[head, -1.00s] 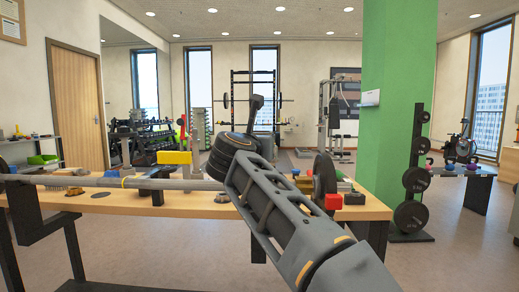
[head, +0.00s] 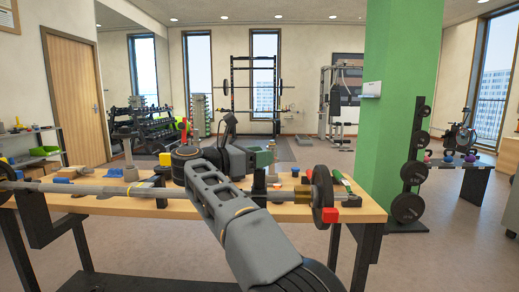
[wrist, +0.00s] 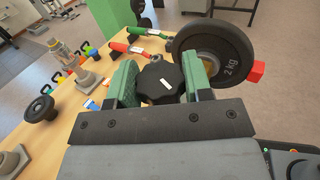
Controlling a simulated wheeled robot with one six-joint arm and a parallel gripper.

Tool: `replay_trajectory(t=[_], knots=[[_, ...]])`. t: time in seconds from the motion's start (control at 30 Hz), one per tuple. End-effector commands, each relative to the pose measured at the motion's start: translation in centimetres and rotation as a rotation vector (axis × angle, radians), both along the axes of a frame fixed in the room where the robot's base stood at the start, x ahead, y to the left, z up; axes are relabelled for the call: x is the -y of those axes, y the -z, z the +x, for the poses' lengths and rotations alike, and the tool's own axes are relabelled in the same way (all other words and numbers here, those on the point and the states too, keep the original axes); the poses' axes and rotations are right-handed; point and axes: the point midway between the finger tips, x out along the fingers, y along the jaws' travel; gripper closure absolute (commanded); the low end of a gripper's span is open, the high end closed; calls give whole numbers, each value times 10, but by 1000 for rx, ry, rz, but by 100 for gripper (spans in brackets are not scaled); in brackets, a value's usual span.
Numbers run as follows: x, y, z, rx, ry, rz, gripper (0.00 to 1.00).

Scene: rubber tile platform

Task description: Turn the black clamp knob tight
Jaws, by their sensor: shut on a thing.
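The black clamp knob (wrist: 163,86) is lobed, with a small white mark on top. It sits between the two green-padded fingers of my gripper (wrist: 160,84) in the wrist view. The pads press on its left and right sides, so my gripper is shut on it. In the head view my gripper (head: 264,160) is over the right part of the bar, near the weight plate. The knob cannot be made out there. The clamp's body below the knob is mostly hidden by the gripper.
A black weight plate (wrist: 212,52) marked 2 KG stands close right of the gripper, with a red block (wrist: 257,72) beside it. Red-handled (wrist: 125,47) and green-handled (wrist: 146,31) tools lie behind. The steel bar (head: 90,189) runs along the wooden bench (head: 150,210).

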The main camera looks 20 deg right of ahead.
Motion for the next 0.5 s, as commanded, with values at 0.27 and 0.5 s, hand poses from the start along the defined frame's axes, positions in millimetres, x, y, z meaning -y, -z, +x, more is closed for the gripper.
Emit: replay_trajectory(t=[0.27, 0.5], knots=[[0, 0, 0, -3, 69, 0, 78], [0, 1, 0, -2, 82, 1, 78]])
